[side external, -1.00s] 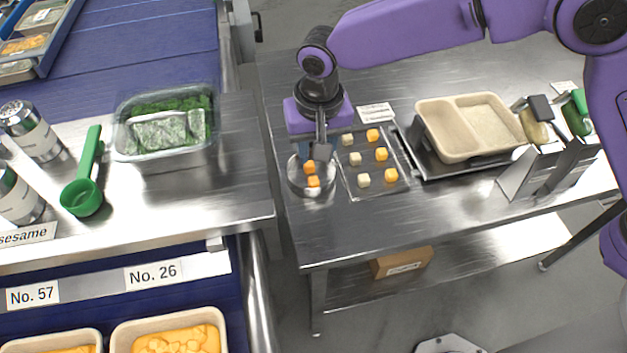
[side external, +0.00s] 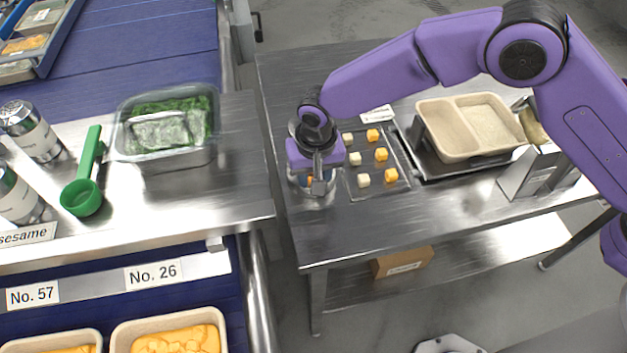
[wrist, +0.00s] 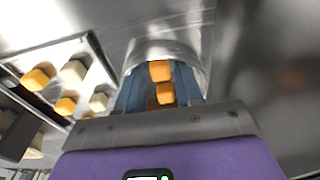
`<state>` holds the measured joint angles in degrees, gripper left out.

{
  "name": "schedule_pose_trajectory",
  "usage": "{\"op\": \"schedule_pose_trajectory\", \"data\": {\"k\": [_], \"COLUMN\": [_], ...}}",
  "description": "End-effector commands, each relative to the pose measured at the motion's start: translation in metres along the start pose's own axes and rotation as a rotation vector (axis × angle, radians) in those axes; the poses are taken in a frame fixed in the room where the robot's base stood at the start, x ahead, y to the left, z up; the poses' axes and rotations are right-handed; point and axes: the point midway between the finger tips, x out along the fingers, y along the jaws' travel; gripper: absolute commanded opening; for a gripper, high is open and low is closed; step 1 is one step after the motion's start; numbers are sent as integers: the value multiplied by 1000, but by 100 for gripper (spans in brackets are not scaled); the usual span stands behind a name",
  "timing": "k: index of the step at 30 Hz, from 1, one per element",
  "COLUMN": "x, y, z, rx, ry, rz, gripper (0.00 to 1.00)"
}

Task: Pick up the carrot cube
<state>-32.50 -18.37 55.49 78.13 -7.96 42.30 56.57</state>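Two orange carrot cubes, a farther one (wrist: 160,71) and a nearer one (wrist: 165,93), lie in a round shiny bowl (wrist: 172,47). In the side external view an orange bit shows low in the bowl (side external: 325,200), but my gripper (side external: 318,186) hides most of it. In the wrist view my gripper (wrist: 160,86) is open, with its blue fingers reaching down into the bowl on either side of the cubes. I cannot tell whether a finger touches a cube.
A tray (side external: 375,188) with several cream and yellow-orange cubes lies right of the bowl. A two-part tan container (side external: 452,143) stands farther right. The steel table (side external: 370,230) is clear in front. A greens tub (side external: 165,150) and green scoop (side external: 82,195) sit on the left counter.

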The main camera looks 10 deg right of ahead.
Motion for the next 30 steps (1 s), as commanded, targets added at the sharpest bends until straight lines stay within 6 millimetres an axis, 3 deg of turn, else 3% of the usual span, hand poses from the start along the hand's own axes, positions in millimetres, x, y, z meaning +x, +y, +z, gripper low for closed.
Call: {"op": "schedule_pose_trajectory", "data": {"k": [3,7,21,30], "x": [0,0,-4,-35], "y": [0,0,0,0], "z": [0,0,-1,-4], "rx": [0,0,0,0], "ry": [1,0,1,2], "rz": [0,0,-1,-2], "gripper": [36,0,0,0]}}
